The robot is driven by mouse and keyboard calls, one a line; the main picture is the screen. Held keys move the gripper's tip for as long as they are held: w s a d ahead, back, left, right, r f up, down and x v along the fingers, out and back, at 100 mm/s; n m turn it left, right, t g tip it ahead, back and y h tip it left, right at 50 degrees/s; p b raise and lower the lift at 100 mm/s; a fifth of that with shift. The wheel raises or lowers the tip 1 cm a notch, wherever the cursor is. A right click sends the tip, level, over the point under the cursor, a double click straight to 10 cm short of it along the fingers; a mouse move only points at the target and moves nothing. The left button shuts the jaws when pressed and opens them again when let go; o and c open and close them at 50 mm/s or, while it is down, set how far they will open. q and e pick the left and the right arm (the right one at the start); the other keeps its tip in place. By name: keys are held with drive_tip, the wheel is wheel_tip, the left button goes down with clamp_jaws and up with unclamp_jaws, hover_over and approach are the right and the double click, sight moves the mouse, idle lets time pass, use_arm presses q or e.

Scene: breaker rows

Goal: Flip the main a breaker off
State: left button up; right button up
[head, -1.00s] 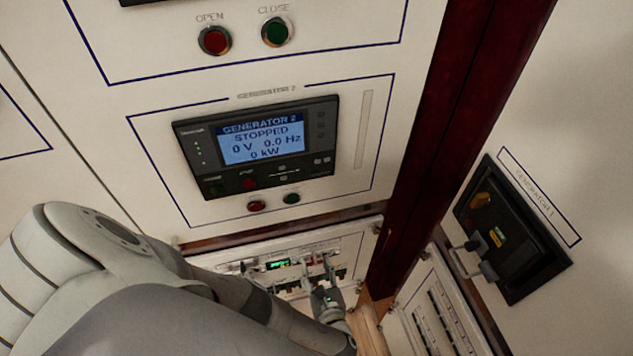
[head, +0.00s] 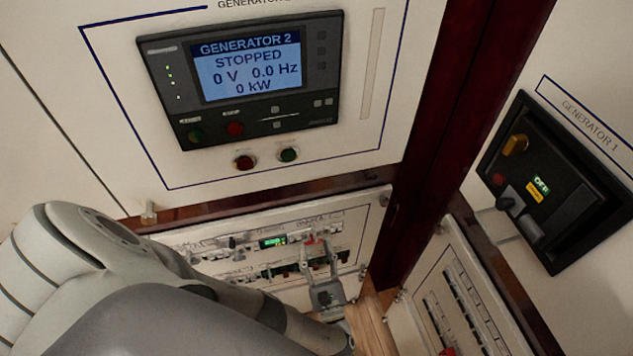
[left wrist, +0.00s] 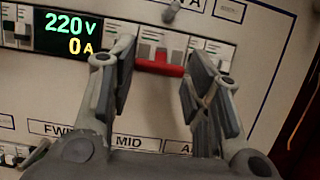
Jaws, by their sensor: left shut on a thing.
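The breaker panel (head: 350,212) sits low in the head view, below the generator 2 panel. A red breaker handle (left wrist: 160,68) shows in the left wrist view, with pale breaker bodies above it. It also shows small in the head view (head: 313,240). My left gripper (left wrist: 158,62) has one finger at each end of the red handle and is shut on it across its width. I cannot read a main a label or tell the handle's on or off position. My right gripper is not in view.
A lit meter (left wrist: 68,34) reads 220 V and 0 A left of the gripper. A grey knob (left wrist: 171,12) sits just above the handle. The generator 2 controller (head: 250,80) reads stopped. A dark red post (head: 420,150) and the generator 1 breaker (head: 545,180) stand right.

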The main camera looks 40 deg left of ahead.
use_arm(q)
drive_tip(key=shift+c, duration=0.2)
drive_tip(key=o, duration=1)
drive_tip(key=shift+o, duration=0.2)
